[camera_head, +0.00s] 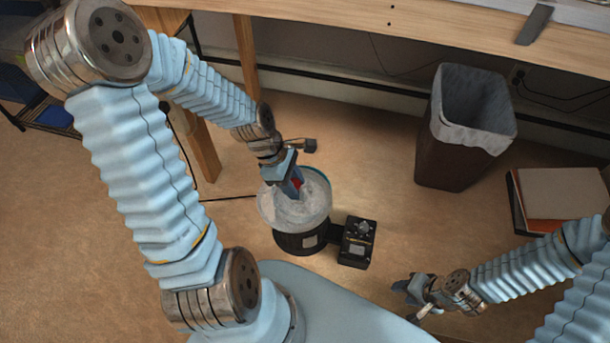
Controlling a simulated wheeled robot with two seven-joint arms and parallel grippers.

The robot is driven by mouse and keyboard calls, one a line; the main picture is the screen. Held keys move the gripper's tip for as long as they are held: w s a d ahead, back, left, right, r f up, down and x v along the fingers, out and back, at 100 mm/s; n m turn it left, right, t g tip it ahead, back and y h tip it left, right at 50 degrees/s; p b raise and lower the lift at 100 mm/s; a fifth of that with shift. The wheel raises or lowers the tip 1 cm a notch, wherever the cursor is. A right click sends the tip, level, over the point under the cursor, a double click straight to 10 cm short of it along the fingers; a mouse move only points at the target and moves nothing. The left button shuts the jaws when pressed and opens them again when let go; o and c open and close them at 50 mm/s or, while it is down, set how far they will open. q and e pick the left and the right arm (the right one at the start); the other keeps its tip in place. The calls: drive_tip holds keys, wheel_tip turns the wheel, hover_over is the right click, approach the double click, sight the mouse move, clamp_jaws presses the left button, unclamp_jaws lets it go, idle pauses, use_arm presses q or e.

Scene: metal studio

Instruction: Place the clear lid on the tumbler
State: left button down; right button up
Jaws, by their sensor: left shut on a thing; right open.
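The clear lid (308,212) is a round, see-through disc seen from above, with a red spot near its middle. My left gripper (297,190) is shut on the lid at its middle. The tumbler (298,242) is a black round tub on the floor, directly below the lid in the picture. The lid covers most of the tumbler's top, and a bit of teal rim shows at the upper right. I cannot tell whether the lid touches the tumbler. My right gripper (412,298) is open and empty, lower right of the tumbler.
A black control box (357,243) is joined to the tumbler's right side. A brown waste bin (450,155) with a pale liner stands at upper right. Books or folders (560,195) lie at far right. A wooden table (440,35) spans the top. Floor between is clear.

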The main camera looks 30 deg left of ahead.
use_arm(q)
drive_tip(key=w, duration=0.1)
drive_tip(key=w+a+f, duration=0.1)
drive_tip(key=w, duration=0.1)
drive_tip(key=w+f, duration=0.1)
drive_tip(key=w, duration=0.1)
drive_tip(key=shift+a+f, duration=0.2)
drive_tip(key=shift+a, duration=0.15)
drive_tip(key=w+f, duration=0.1)
drive_tip(key=w+a+f, duration=0.1)
drive_tip(key=f, duration=0.1)
drive_tip(key=w+f, duration=0.2)
drive_tip(key=shift+a+f, duration=0.25)
drive_tip(key=shift+w+f, duration=0.2)
drive_tip(key=shift+f, duration=1.5)
